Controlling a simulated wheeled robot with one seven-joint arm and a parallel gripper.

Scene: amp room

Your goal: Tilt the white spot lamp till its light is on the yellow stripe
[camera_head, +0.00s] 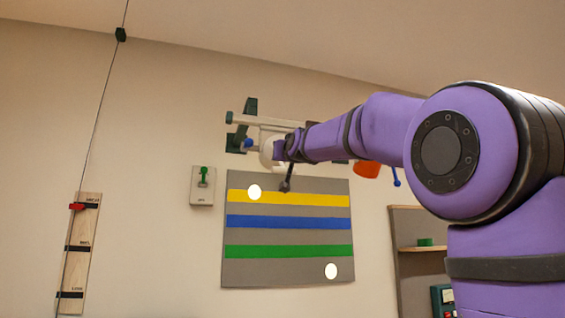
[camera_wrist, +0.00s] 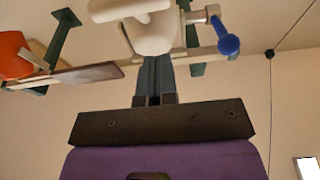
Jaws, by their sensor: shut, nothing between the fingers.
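The white spot lamp (camera_wrist: 150,36) is on a wall bracket, just beyond my fingertips in the wrist view. In the head view the lamp (camera_head: 267,152) is partly hidden by my arm. My gripper (camera_wrist: 154,60) is shut and empty, with its tips at or just under the lamp's lower edge; contact is unclear. On the grey panel (camera_head: 287,272), one round light spot (camera_head: 254,191) overlaps the upper edge of the yellow stripe (camera_head: 305,199) near its left end. Another light spot (camera_head: 331,271) is on grey below the green stripe (camera_head: 290,251). Which lamp casts each is unclear.
A blue-ended knob (camera_wrist: 228,44) sticks out beside the white lamp. An orange lamp (camera_head: 367,170) hangs to its right in the head view. A switch box (camera_head: 202,186) is left of the panel. A cord (camera_head: 104,95) runs past a marked board (camera_head: 79,250).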

